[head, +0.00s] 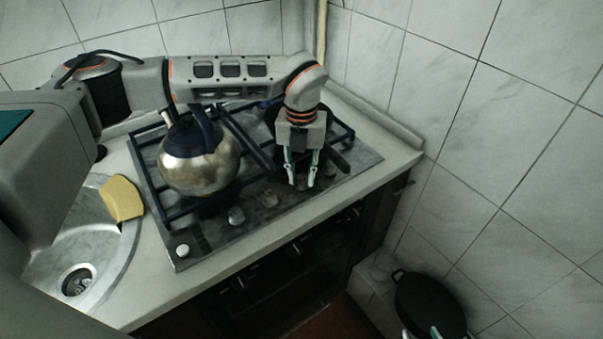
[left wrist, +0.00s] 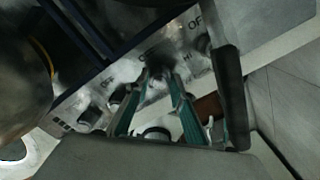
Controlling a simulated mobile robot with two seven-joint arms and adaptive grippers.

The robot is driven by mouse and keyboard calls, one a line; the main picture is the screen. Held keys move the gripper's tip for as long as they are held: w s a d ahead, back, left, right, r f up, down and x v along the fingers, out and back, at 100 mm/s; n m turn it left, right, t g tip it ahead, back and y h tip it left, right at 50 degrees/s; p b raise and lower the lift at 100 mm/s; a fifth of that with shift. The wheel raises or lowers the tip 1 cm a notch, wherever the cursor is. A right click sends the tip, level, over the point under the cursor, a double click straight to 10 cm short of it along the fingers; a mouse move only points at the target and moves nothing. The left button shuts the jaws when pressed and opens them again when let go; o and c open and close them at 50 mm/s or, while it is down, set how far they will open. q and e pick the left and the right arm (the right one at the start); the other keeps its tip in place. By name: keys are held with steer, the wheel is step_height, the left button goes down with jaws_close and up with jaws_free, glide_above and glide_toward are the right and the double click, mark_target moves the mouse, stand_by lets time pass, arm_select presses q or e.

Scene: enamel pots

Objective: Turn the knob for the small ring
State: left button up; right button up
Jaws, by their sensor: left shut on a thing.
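The steel hob (head: 215,245) has a row of knobs along its front edge. My left gripper (head: 303,183) reaches down over the right part of this row. In the left wrist view its teal fingers (left wrist: 160,100) are shut on a dark knob (left wrist: 159,73), with an "OFF" mark beside it. Other knobs stand to the left in the head view: a pale one (head: 183,251), a grey one (head: 236,215) and another (head: 269,198). Which burner is the small ring cannot be told. Tips of my right gripper (head: 421,334) show at the bottom edge, apart.
A steel kettle (head: 197,165) stands on the hob's left side, under my left arm. A yellow sponge (head: 122,199) lies by the sink (head: 60,245). A black pan (head: 428,300) is low at the right, near my right gripper.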

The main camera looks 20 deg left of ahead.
mark_target(302, 176)
arm_select(q)
steer(key=o, duration=1.1)
step_height(302, 176, up, 12)
